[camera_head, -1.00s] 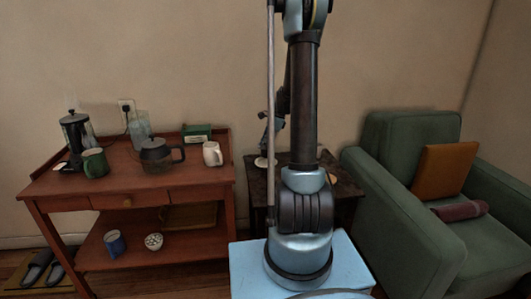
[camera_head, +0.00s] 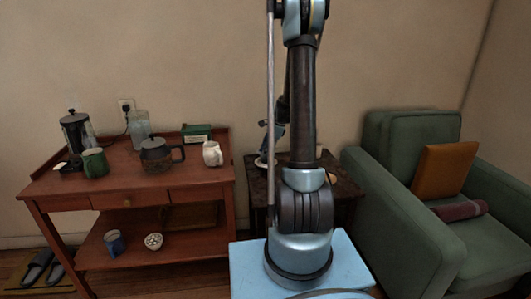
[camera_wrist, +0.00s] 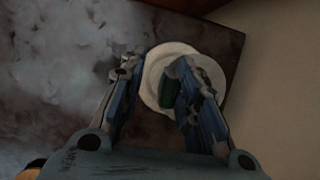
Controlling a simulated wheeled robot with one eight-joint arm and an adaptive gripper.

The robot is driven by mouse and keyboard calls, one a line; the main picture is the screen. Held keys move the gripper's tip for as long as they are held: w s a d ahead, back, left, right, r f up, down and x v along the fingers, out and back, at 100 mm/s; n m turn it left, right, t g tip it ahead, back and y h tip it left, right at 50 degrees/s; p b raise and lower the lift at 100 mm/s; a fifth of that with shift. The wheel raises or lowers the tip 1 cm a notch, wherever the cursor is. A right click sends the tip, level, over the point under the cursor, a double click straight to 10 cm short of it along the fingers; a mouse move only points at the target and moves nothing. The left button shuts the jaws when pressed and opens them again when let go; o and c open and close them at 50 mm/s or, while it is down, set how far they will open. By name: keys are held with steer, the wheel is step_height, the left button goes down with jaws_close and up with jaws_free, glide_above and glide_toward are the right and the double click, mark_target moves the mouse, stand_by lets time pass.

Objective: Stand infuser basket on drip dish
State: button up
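A white round dish (camera_wrist: 207,68), likely the drip dish, lies on the dark side table in the wrist view. A small dark green piece (camera_wrist: 176,84), possibly the infuser basket, shows over the dish, close to my right finger and partly hidden by it. I cannot tell whether it touches the dish. My gripper (camera_wrist: 167,88) has its fingers spread, with a visible gap between the left finger and the green piece. In the head view the dish (camera_head: 261,163) is a small pale patch beneath my gripper, largely hidden.
The dark side table (camera_head: 257,184) stands between a red-brown wooden cart (camera_head: 190,176) and a green armchair (camera_head: 400,215). An orange item (camera_head: 332,178) lies on the side table.

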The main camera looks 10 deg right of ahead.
steer(key=w+v, duration=0.1)
steer(key=v, duration=1.1)
steer(key=s+a+r+n+h, duration=0.1)
steer(key=s+a+r+n, duration=0.1)
steer(key=s, duration=0.4)
steer(key=s+a+r+n, duration=0.1)
steer(key=s+r+n, duration=0.15)
steer(key=s, duration=0.35)
steer(key=s+a+f+n+h, duration=0.1)
steer(key=s+a+n+h, duration=0.15)
steer(key=s+n, duration=1.1)
steer(key=s+f, duration=0.3)
steer(key=s, duration=0.4)
steer(key=s+f+t, duration=0.1)
steer(key=s+f, duration=0.2)
steer(key=s, duration=0.5)
steer(key=shift+s+d+f+h, duration=0.2)
steer(key=shift+d+f+h, duration=0.05)
steer(key=shift+f+h, duration=0.1)
